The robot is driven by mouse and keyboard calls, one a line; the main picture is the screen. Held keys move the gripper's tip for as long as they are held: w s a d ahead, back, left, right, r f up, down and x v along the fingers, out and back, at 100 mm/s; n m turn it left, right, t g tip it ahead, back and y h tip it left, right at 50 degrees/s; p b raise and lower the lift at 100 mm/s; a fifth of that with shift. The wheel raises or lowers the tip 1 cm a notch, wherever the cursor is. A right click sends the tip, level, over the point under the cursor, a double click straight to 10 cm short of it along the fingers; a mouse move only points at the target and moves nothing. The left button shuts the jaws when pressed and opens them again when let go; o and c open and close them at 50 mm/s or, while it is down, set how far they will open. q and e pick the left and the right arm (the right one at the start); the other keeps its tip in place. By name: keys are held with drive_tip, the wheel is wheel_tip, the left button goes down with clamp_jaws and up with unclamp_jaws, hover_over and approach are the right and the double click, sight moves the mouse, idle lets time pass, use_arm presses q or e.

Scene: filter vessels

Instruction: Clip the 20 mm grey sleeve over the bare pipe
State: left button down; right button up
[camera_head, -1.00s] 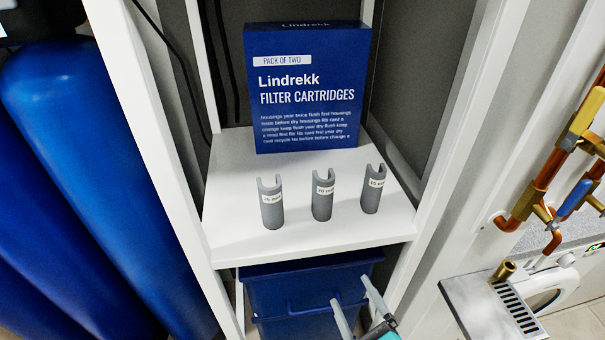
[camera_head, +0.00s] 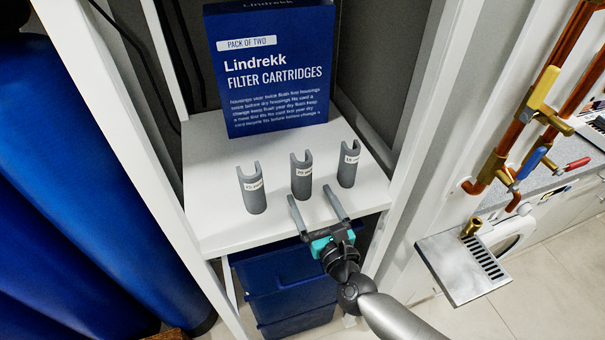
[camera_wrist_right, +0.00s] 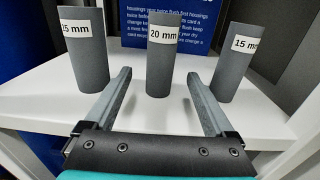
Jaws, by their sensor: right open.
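Three grey sleeves stand upright on a white shelf (camera_head: 222,232). The middle one is the 20 mm sleeve (camera_head: 301,178); its label reads "20 mm" in the right wrist view (camera_wrist_right: 161,62). A sleeve (camera_head: 251,190) labelled 25 mm, its first digit partly cut off in the wrist view, stands to its left. The 15 mm sleeve (camera_head: 347,165) stands to its right. My right gripper (camera_head: 316,203) is open and empty at the shelf's front edge. Its fingers point at the 20 mm sleeve, one to each side and short of it. My left gripper is not in view. Copper pipes (camera_head: 517,135) run at the right; I cannot tell which part is bare.
A blue filter cartridge box (camera_head: 275,100) stands behind the sleeves. White uprights flank the shelf. Blue bins (camera_head: 285,290) sit below. A metal drip tray (camera_head: 450,270) with a brass fitting and valves with yellow, blue and red handles are at the right.

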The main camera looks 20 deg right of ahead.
sight(306, 185)
drive_tip(key=shift+w+a+r+p, duration=0.1)
drive_tip(key=shift+w+p, duration=0.15)
drive_tip(key=shift+w, duration=1.35)
drive_tip(key=shift+w+a+r+p, duration=0.1)
drive_tip(key=shift+w+p, duration=0.15)
drive_tip(key=shift+w, duration=1.35)
drive_tip(key=c, duration=1.4)
